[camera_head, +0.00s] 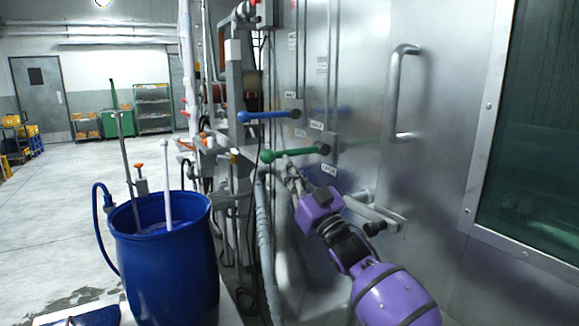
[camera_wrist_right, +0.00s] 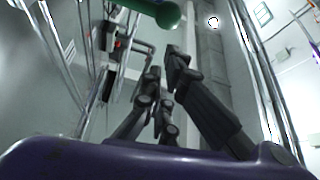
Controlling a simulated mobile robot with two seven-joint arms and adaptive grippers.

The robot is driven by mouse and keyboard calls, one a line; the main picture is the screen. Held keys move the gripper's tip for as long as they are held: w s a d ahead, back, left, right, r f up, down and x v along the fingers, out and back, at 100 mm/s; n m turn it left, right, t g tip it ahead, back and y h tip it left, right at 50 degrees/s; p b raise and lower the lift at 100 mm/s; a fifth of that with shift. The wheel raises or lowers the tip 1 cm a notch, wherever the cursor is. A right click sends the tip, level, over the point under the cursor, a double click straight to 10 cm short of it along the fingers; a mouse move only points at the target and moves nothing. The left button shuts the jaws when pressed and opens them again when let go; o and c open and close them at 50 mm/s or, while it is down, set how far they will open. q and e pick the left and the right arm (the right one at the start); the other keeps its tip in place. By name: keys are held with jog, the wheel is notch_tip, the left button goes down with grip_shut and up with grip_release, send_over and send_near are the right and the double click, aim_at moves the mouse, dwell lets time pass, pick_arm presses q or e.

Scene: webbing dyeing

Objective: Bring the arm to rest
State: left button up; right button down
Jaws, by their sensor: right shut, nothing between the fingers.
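My right arm, purple and black, reaches from the lower right of the head view toward the metal machine. Its right gripper (camera_head: 287,168) is just below the green lever (camera_head: 298,152), near the lever's ball end. The gripper is shut with nothing between its fingers. In the right wrist view the dark fingers of the gripper (camera_wrist_right: 164,66) point up the picture, close together. The green ball end of the lever (camera_wrist_right: 167,14) shows just beyond the fingertips; I cannot tell whether they touch it. My left gripper is not in view.
A blue lever (camera_head: 270,115) sits above the green one. A steel door handle (camera_head: 397,92) is on the machine's panel. A blue barrel (camera_head: 168,262) with a white rod (camera_head: 167,185) stands at left. Hoses and pipes hang near the gripper. Open floor (camera_head: 50,200) lies further left.

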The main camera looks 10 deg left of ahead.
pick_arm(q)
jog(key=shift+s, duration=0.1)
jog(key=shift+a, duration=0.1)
pick_arm(e)
jog(key=shift+f, duration=0.1)
